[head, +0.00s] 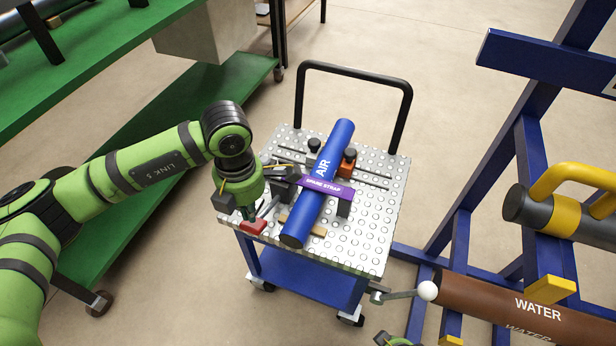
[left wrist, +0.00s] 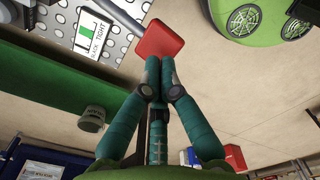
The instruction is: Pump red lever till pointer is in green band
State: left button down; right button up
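The red lever (head: 253,226) is at the front left of the perforated cart top, beside the blue AIR pipe (head: 318,190). Its red pad (left wrist: 158,38) shows in the left wrist view. My left gripper (head: 247,212) points down at the lever. In the left wrist view its fingers (left wrist: 160,68) are together, with the tips at the pad's edge; I cannot tell whether they touch it. A gauge plate (left wrist: 92,32) with a green band and the word TIGHT lies left of the lever. I cannot make out the pointer's position clearly. My right gripper's fingers are not in view.
A purple spare strap (head: 328,187) crosses the pipe. The cart's black handle (head: 352,68) rises behind. A green bench (head: 160,130) is at left. A blue rack (head: 530,150) with the brown WATER pipe (head: 520,308) stands at right. A white-knobbed handle (head: 428,291) juts near the cart.

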aim_at(254, 230)
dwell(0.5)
pick_arm(q)
jog(key=shift+f+b, duration=3.05)
jog(key=shift+f, duration=0.45)
jog(key=shift+f+b, duration=0.15)
jog(key=shift+b, duration=0.15)
jog(key=shift+r+p, duration=2.2)
jog(key=shift+r, duration=1.45)
